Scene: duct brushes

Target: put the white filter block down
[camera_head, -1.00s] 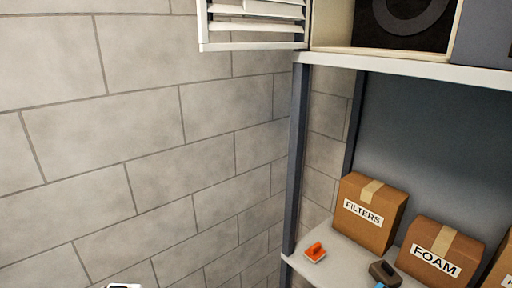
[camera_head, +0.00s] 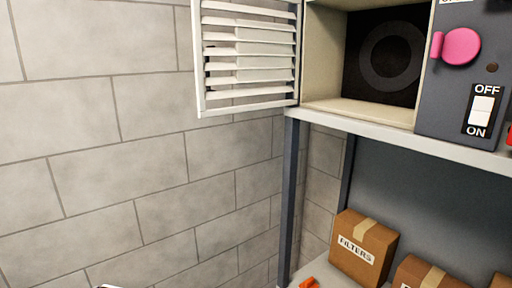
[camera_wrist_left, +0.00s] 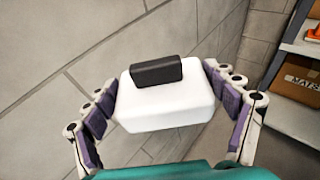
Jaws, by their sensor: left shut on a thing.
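The white filter block (camera_wrist_left: 165,104), with a black grip (camera_wrist_left: 156,72) on its top, fills the middle of the left wrist view. My left gripper (camera_wrist_left: 166,100) is shut on it, with a purple-padded finger against each side. The block is held in the air beside the grey block wall. In the head view only a small piece of a white and dark thing shows at the bottom left edge, and I cannot tell what part it is. My right gripper is in neither view.
A metal shelf post (camera_head: 288,190) stands at centre right. A white louvred door (camera_head: 250,55) hangs open beside an empty-looking duct box (camera_head: 365,112). An OFF/ON switch (camera_head: 481,110) and pink knob (camera_head: 460,47) are right of it. Below are a FILTERS carton (camera_head: 362,250) and an orange-red item (camera_head: 309,284).

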